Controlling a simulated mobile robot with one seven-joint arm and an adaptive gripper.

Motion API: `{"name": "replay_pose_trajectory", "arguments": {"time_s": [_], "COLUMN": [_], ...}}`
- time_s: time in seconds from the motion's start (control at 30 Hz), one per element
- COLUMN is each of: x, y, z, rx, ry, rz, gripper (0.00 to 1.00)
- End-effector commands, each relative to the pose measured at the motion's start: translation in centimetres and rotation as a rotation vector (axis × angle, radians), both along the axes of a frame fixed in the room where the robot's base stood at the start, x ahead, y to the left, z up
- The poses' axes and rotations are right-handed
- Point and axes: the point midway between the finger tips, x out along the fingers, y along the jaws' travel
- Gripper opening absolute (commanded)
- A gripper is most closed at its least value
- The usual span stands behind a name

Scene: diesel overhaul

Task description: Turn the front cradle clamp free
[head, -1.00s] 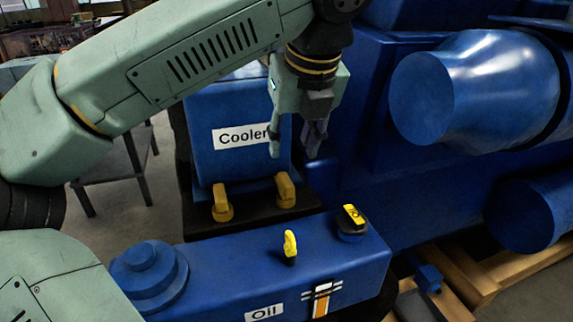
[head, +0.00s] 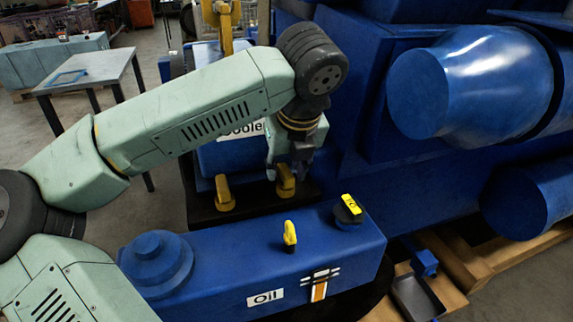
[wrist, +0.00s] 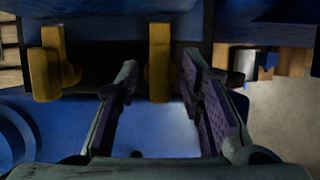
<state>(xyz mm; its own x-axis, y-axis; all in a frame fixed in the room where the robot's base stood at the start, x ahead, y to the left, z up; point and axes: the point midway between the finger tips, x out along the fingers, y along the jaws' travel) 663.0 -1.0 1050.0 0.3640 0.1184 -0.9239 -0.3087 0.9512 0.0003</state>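Two yellow clamps stand on a dark ledge at the foot of the blue cooler (head: 215,158): a left clamp (head: 224,194) and a right clamp (head: 286,186). I cannot tell from a label which is the front one. My gripper (head: 287,176) points down at the right clamp and is open. In the wrist view, the right clamp (wrist: 160,60) shows in the gap between my two spread fingertips (wrist: 160,75), a little beyond them; I see no contact. The left clamp (wrist: 48,62) stands outside the left finger.
A blue oil unit (head: 345,255) lies in front, with a yellow-topped cap (head: 350,208) and a yellow handle (head: 290,234). A large blue engine with a cylinder (head: 440,90) fills the right. A grey tray (head: 415,298) lies lower right. A table (head: 90,70) stands back left.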

Motion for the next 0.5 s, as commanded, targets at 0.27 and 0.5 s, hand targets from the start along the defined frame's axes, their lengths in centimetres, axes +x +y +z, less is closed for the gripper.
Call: {"name": "replay_pose_trajectory", "arguments": {"time_s": [0.27, 0.5], "x": [0.00, 0.00], "y": [0.01, 0.01], "z": [0.04, 0.04], "rx": [0.000, 0.000], "ry": [0.000, 0.000], "rz": [0.000, 0.000], "gripper": [0.15, 0.00]}}
